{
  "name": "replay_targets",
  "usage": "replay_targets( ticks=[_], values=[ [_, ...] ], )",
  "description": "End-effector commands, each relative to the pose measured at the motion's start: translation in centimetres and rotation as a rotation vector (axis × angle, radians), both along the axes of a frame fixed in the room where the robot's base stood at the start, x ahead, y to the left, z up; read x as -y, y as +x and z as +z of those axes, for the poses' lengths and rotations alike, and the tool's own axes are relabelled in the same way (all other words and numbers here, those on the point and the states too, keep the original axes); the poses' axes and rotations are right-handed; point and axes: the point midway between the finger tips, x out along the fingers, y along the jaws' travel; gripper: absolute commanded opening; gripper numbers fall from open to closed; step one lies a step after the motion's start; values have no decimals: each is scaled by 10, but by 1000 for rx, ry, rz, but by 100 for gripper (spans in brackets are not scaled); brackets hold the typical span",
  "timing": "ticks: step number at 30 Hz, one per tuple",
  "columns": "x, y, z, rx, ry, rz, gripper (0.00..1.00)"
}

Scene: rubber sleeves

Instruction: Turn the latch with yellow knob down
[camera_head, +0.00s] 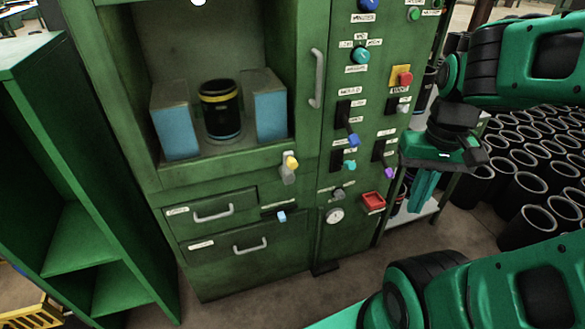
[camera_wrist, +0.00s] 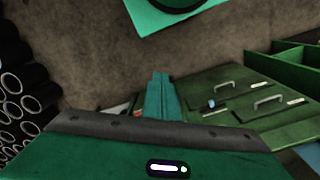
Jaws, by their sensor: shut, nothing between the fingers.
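The latch (camera_head: 287,176) with the yellow knob (camera_head: 292,162) is on the green cabinet front, just below the right part of the open bay. The knob sits at the upper end of its pale lever. My gripper (camera_head: 420,205) is shut and empty, pointing down to the right of the cabinet's control panel, well apart from the latch. In the wrist view my gripper's fingers (camera_wrist: 157,85) are together. I cannot make out the yellow knob in that view.
A light blue knob (camera_head: 282,216) and drawer handles (camera_head: 213,214) lie below the latch. Black sleeves (camera_head: 525,226) crowd the right. Green shelves (camera_head: 75,239) stand left.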

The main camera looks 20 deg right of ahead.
Motion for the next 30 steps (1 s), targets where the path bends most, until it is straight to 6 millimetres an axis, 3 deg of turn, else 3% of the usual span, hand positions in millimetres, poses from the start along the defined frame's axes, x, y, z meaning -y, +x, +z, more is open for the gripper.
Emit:
replay_targets(
  ticks=[5, 21, 24, 30],
  values=[
    [1, 33, 3, 38, 16, 64, 0],
    [-5, 216, 3, 325, 179, 424, 0],
    [-6, 242, 3, 385, 213, 475, 0],
    [-9, 276, 4, 471, 266, 539, 0]
  ],
)
